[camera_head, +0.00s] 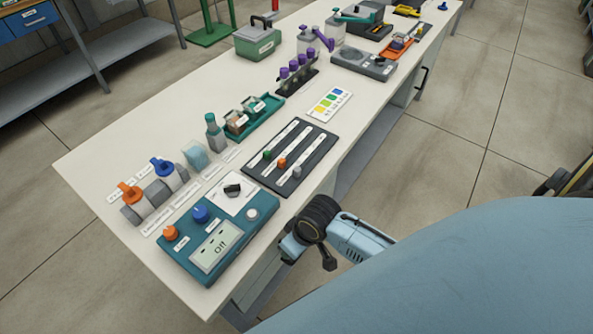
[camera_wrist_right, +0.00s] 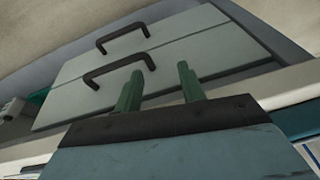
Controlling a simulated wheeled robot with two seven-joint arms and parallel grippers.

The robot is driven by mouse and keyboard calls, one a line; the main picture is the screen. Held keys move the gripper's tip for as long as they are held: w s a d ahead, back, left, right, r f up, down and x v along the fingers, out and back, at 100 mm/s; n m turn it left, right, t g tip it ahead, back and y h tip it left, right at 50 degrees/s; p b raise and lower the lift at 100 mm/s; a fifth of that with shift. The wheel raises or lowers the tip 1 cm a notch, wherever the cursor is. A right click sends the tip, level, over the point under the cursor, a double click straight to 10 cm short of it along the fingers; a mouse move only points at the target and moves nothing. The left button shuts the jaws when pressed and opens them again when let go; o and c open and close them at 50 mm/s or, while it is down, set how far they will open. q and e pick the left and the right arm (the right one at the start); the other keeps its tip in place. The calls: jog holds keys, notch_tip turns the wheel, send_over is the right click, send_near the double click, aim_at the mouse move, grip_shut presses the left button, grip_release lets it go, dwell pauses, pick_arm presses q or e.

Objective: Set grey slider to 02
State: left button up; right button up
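The dark slider panel (camera_head: 262,181) lies on the white bench in the head view, with three pale tracks. The grey slider (camera_head: 297,170) sits on the track nearest the bench's front edge, in its lower part. An orange slider (camera_head: 282,163) and a green slider (camera_head: 267,154) sit on the other two tracks. The scale marks are too small to read. My right gripper (camera_wrist_right: 160,80) is open and empty in the right wrist view, its two green fingers apart, facing grey drawer fronts. My right arm is below the panel, off the bench's front edge. My left gripper is not in view.
A teal control box (camera_head: 190,272) with knobs and an "Off" display stands left of the panel. A colour chart card (camera_head: 329,103) and a dark rack with purple-capped vials (camera_head: 297,72) lie beyond it. Drawers with black handles (camera_wrist_right: 120,70) face my right wrist.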

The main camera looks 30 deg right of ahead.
notch_tip(320, 180, up, 11)
jog(key=w+a+n+b, duration=0.1)
jog(key=a+n+b, duration=0.1)
jog(key=a, duration=0.1)
jog(key=shift+n+g, duration=0.5)
jog(key=w, duration=0.1)
jog(key=w+d+r, duration=0.1)
jog(key=w, duration=0.1)
jog(key=w+d+r, duration=0.1)
jog(key=shift+w, duration=0.4)
jog(key=w+d+r, duration=0.2)
jog(key=w+d, duration=0.1)
jog(key=w, duration=0.1)
jog(key=m+g+h, duration=0.2)
send_near(297, 168)
jog(key=f+b, duration=0.1)
jog(key=f, duration=0.2)
jog(key=f+b, duration=0.1)
jog(key=f, duration=0.3)
jog(key=shift+s+d+f, duration=0.1)
jog(key=shift+s+f, duration=0.1)
jog(key=shift+f, duration=0.65)
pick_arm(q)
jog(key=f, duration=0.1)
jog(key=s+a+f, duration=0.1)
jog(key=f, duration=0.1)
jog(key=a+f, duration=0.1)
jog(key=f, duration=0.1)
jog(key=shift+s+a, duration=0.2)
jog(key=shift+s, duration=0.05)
